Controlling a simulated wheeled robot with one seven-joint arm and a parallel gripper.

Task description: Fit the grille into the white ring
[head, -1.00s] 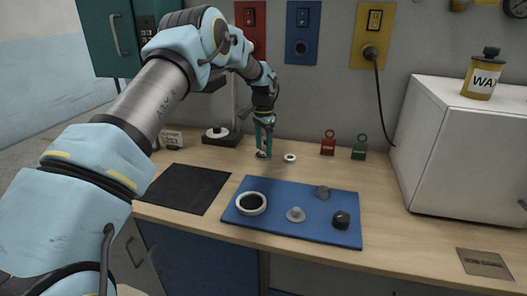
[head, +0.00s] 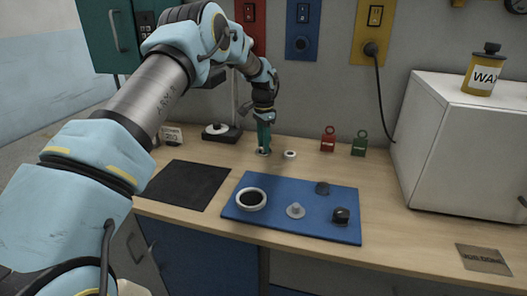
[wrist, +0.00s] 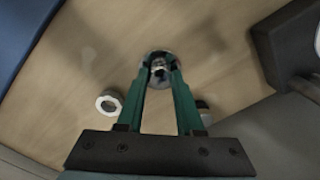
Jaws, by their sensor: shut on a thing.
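My gripper (head: 263,150) points down at the back of the wooden worktop. Its green fingers are shut on a small round metallic piece with dark openings, which appears to be the grille (wrist: 160,58). The grille is at or just above the worktop; the head view shows only a bit of it under the fingertips. A white ring (head: 250,209) with a dark middle lies flat on the blue mat (head: 280,228), in front and slightly left of my gripper. A smaller pale ring (head: 290,154) lies just right of my gripper; it also shows in the wrist view (wrist: 109,103).
A grey knobbed piece (head: 295,211), a dark disc (head: 322,188) and a black knob (head: 341,217) sit on the mat. A dark stand (head: 222,135) is left of my gripper. Red (head: 328,143) and green (head: 359,146) tags stand right. A white box (head: 460,150) blocks the right.

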